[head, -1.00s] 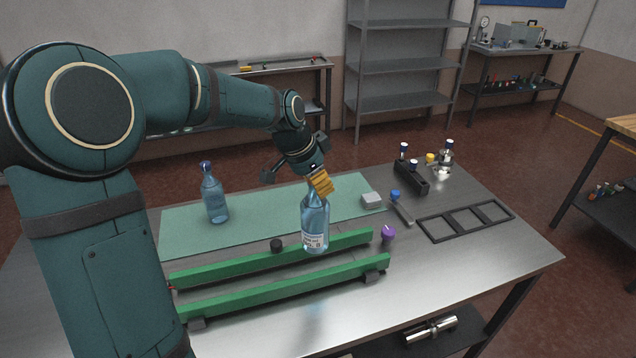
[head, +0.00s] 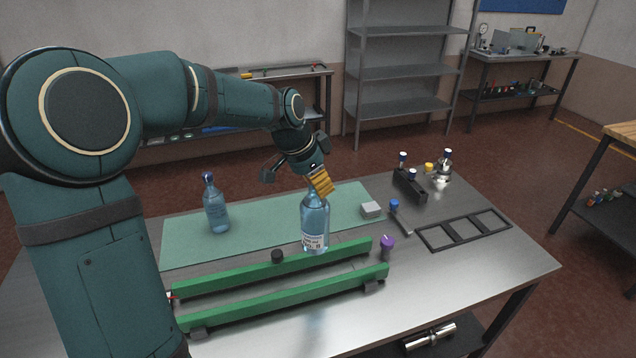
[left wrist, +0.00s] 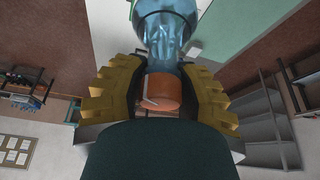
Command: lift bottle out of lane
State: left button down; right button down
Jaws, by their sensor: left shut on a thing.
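A clear blue bottle (head: 315,215) with a white label hangs nearly upright from my left gripper (head: 320,184). The gripper's yellow ribbed fingers are shut on the bottle's top. In the left wrist view the fingers lie on either side of its orange cap (left wrist: 162,91), with the clear bottle (left wrist: 167,25) beyond. The lane is a pair of green rails, a back rail (head: 225,278) and a front rail (head: 290,297). The bottle's base overlaps the back rail in the head view and seems raised above it. My right gripper is out of view.
A second blue bottle (head: 216,210) stands on the green mat (head: 265,215) at the left. A black knob (head: 277,256) and a purple-topped knob (head: 387,247) are by the rails. A grey block (head: 371,209), a black rack (head: 410,186) and a black frame (head: 465,229) lie right.

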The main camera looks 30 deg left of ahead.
pick_arm(q)
jog(key=shift+r+p, duration=0.8)
jog(key=shift+r, duration=0.55)
jog(key=shift+r+p, duration=0.6)
jog(key=shift+r, duration=0.65)
